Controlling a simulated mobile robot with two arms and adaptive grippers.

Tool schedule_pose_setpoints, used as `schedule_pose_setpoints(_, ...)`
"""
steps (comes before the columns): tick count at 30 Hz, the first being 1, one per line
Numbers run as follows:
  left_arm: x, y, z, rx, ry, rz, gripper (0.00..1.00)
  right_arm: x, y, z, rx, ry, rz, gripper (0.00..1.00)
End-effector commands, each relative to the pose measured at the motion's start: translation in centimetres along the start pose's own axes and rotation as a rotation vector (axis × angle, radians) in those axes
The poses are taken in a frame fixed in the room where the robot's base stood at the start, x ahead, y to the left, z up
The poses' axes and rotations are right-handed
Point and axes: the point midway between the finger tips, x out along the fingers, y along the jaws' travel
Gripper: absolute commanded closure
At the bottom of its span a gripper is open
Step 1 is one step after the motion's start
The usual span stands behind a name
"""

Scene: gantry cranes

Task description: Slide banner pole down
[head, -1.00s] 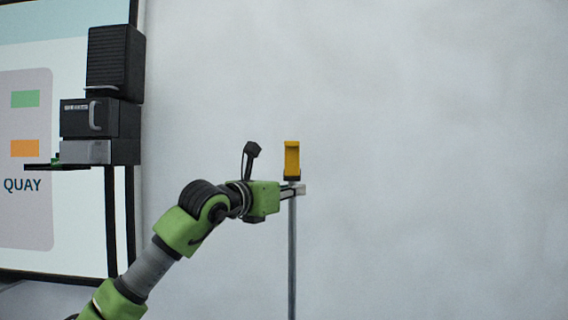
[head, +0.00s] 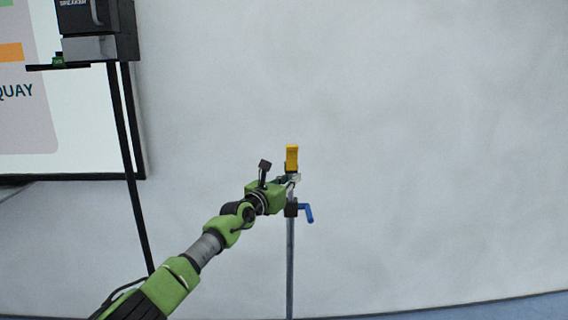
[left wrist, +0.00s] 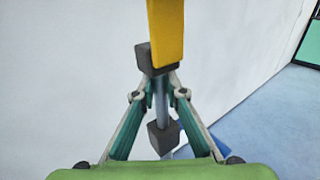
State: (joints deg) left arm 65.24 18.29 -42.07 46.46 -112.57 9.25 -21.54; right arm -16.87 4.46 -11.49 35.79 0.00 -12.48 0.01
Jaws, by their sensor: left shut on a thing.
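The banner pole (head: 290,262) is a thin grey upright rod with a yellow head (head: 292,157) on top. A dark clamp (head: 291,208) with a blue lever (head: 308,212) sits around it a short way below the head. My left gripper (head: 292,179) is shut on the rod between the yellow head and the clamp. In the left wrist view, the fingers (left wrist: 161,84) close on the rod just under the dark block below the yellow head (left wrist: 168,32). The clamp (left wrist: 163,138) shows beneath, its blue lever partly hidden. My right gripper is not in view.
A plain pale wall (head: 430,130) stands behind the pole. Blue floor (head: 510,306) shows at lower right; the space right of the pole is clear.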

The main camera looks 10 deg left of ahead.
Motion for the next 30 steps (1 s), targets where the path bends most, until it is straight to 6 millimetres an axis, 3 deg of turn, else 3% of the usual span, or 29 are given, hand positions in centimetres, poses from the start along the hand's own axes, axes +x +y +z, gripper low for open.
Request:
schedule_pose_setpoints(1, 0.1, -0.2, -1.2, 0.000, 0.008, -0.001, 1.00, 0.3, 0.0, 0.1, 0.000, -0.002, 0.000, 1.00)
schedule_pose_setpoints(4, 0.1, -0.5, -1.9, 0.000, 0.009, -0.001, 1.00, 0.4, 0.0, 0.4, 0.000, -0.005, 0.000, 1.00)
schedule_pose_setpoints(17, 0.2, -0.6, -2.2, 0.001, 0.009, 0.000, 1.00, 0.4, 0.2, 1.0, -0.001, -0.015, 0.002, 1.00)
schedule_pose_setpoints(18, 0.2, -0.6, -2.2, 0.001, 0.009, 0.000, 0.86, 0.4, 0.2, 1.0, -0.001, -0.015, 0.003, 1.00)
schedule_pose_setpoints(20, 0.2, -0.6, -2.2, 0.001, 0.008, 0.000, 0.71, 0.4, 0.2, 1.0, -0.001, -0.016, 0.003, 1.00)
schedule_pose_setpoints(30, 0.1, -0.5, -1.9, 0.001, 0.003, 0.001, 0.71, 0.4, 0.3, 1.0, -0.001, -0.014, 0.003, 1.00)
